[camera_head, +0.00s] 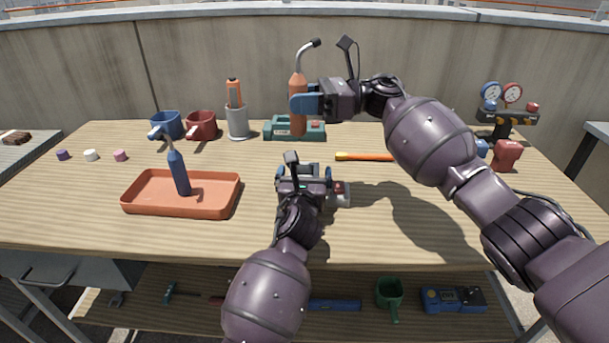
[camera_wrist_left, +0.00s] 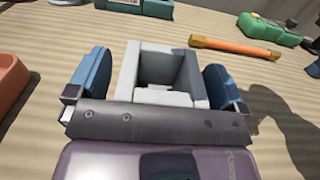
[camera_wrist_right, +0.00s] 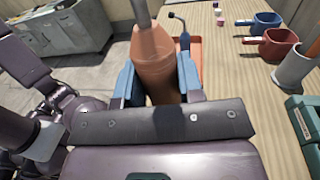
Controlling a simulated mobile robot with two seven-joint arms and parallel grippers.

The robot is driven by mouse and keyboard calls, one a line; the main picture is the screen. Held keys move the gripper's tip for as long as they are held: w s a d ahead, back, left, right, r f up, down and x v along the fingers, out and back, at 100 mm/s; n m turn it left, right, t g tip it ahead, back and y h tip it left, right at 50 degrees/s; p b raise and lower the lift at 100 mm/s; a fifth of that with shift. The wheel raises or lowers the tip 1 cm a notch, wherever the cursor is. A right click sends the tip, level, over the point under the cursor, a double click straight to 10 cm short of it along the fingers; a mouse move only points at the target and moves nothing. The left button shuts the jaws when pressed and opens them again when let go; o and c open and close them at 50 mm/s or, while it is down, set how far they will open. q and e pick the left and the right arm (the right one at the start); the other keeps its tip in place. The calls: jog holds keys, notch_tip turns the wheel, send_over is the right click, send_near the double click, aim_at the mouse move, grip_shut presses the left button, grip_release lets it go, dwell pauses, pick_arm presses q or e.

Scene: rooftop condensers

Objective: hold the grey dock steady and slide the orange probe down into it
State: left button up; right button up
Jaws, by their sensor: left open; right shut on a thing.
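The grey dock (camera_wrist_left: 165,98) is a square block with an open well, seen in the left wrist view. It stands on the table between the blue fingers of my left gripper (camera_head: 304,174), which is open around it. In the head view my gripper and wrist largely cover the dock. The orange probe (camera_head: 298,98) has a bent grey tube with a black tip on top. My right gripper (camera_head: 305,104) is shut on its body and holds it upright. The right wrist view also shows the probe (camera_wrist_right: 155,55) between the fingers. I cannot tell whether its lower end touches the teal base behind.
The teal base (camera_head: 280,132) sits at the back. An orange tray (camera_head: 140,205) with a blue bottle-like tool (camera_head: 179,172) is at the left. A grey cup (camera_head: 238,122) and two mugs stand behind. An orange stick (camera_head: 365,157) lies right of the dock. Gauges (camera_head: 502,95) stand far right.

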pick_arm(q)
jog(key=c, duration=1.2)
jog(key=shift+o, duration=0.2)
pick_arm(e)
jog(key=f, duration=0.2)
jog(key=s+d+f+m+t, duration=0.1)
jog(key=f, duration=0.2)
jog(key=d+f+t, duration=0.1)
jog(key=f, duration=0.1)
jog(key=shift+s+f, duration=0.15)
jog(key=shift+s, duration=0.15)
jog(key=m+t, duration=0.1)
jog(key=r+m+t, duration=0.1)
jog(key=t, duration=0.1)
jog(key=w+a+m+t, duration=0.1)
jog(key=shift+r+t, duration=0.35)
jog(key=shift+t, duration=0.05)
jog(key=shift+w+d+r+m+t+h, duration=0.1)
jog(key=shift+w+r+m+t+h, duration=0.2)
jog(key=shift+w+m+t, duration=0.25)
